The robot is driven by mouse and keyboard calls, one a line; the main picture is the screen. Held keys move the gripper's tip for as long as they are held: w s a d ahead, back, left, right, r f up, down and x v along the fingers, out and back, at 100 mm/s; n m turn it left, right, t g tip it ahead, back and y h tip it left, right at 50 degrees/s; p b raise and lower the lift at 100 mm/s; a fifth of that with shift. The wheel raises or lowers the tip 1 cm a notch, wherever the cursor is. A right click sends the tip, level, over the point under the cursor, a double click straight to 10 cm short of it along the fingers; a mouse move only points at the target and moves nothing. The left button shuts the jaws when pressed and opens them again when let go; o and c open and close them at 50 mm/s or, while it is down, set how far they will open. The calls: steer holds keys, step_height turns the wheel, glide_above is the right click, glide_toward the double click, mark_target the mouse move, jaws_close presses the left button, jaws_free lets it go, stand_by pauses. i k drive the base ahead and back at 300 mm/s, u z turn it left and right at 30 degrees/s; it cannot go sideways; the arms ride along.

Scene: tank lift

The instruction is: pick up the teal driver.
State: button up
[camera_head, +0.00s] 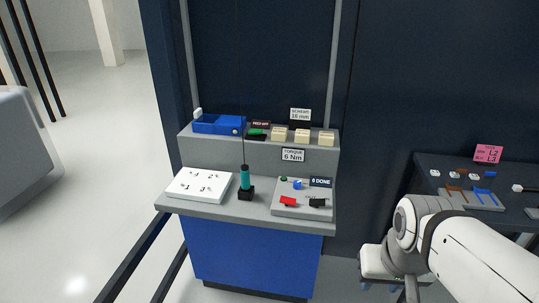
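The teal driver (245,178) stands upright in a small black holder (246,194) on the grey top of a blue workstation. A thin dark line rises above it. My white and grey arm is at the lower right, well apart from the driver. The end of my gripper (411,291) is low at the bottom edge, partly cut off and hidden by the arm; its fingers cannot be made out clearly.
A white numbered plate (191,193) lies left of the driver. A dark table (426,161) stands right.

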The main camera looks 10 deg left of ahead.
mark_target(245, 180)
steer(key=i, duration=0.85)
steer(key=u, duration=0.05)
